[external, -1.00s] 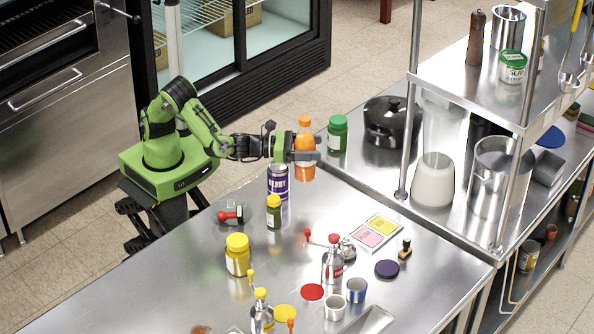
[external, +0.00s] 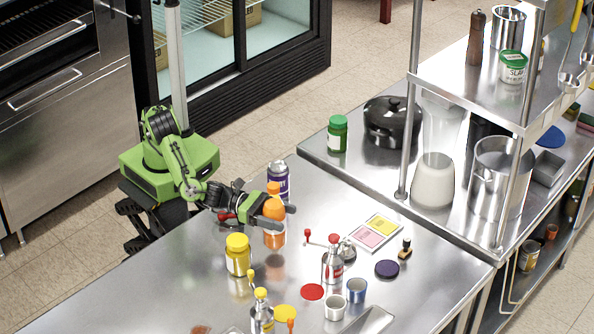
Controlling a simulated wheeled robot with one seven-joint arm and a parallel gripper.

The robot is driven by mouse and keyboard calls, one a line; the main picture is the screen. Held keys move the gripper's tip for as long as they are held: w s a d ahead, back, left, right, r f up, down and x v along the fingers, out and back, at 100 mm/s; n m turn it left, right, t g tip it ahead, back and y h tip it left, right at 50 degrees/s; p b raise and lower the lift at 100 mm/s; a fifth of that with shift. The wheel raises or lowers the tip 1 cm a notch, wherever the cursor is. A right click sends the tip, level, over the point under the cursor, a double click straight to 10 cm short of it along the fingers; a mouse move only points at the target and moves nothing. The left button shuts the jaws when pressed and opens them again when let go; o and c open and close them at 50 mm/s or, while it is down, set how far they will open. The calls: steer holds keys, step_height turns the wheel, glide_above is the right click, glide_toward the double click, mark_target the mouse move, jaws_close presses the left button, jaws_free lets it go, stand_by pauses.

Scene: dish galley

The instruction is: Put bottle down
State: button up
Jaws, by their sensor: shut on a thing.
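The orange bottle (external: 273,239) is upright in the external view, above the near part of the steel table (external: 210,285). My gripper (external: 270,212) is shut around the bottle's middle, with the orange cap showing above the fingers. I cannot tell whether the bottle's base touches the table or is slightly above it. The small green jar with a yellow lid is hidden behind the bottle and gripper.
A purple can (external: 279,178) stands just behind the bottle. A yellow jar (external: 238,256) stands close to its left. A red-topped bottle (external: 333,265) and a pink and yellow card (external: 370,232) are to the right. Bare steel lies between them.

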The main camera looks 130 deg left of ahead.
steer(key=shift+f+b, duration=0.4)
steer(key=shift+f, duration=1.2)
steer(key=shift+f, duration=0.1)
steer(key=o, duration=1.5)
steer(key=v, duration=1.2)
steer(key=shift+b, duration=0.45)
